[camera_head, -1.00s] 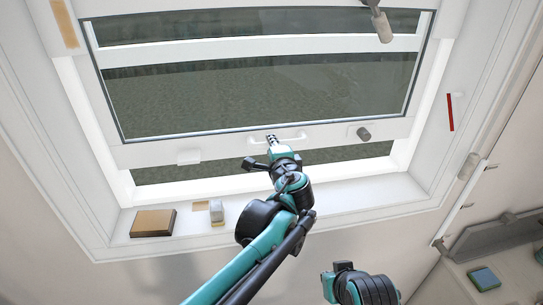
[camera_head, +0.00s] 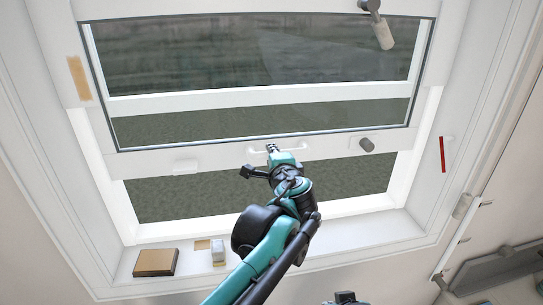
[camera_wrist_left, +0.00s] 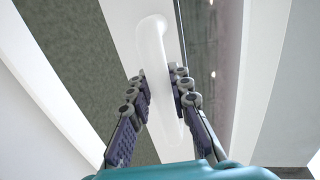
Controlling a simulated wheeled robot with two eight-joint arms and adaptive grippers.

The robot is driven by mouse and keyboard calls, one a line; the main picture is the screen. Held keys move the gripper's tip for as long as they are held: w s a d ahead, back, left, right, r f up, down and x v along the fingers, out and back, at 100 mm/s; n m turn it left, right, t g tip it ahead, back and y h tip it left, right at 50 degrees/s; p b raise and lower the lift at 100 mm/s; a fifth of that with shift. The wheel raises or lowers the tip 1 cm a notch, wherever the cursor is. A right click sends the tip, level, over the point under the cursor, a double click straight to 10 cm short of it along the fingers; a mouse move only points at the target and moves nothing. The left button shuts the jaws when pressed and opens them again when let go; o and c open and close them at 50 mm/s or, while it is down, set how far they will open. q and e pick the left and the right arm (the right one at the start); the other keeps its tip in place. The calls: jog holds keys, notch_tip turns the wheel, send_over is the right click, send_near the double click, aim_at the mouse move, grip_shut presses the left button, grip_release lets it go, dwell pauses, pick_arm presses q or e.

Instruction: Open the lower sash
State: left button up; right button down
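The lower sash (camera_head: 225,157) is a white-framed pane, raised, with an open gap of dark green ground below its bottom rail. A white bar handle (camera_head: 300,150) sits on that rail; it also shows in the left wrist view (camera_wrist_left: 151,48). My left gripper (camera_head: 272,149) is at the handle's middle. In the left wrist view its two dark padded fingers (camera_wrist_left: 163,88) lie on either side of the bar, closed against it. My right gripper is out of view; only a dark piece of my right arm shows at the bottom edge.
A brown box (camera_head: 155,262) and a small pale block (camera_head: 218,254) stand on the sill (camera_head: 355,236). A red strip (camera_head: 442,154) marks the right frame. A grey shelf (camera_head: 497,267) is at lower right.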

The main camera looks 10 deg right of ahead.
pick_arm(q)
jog(key=o, duration=0.4)
jog(key=shift+o, duration=0.2)
jog(key=shift+s, duration=0.15)
jog(key=v, duration=1.2)
jog(key=shift+a, duration=0.1)
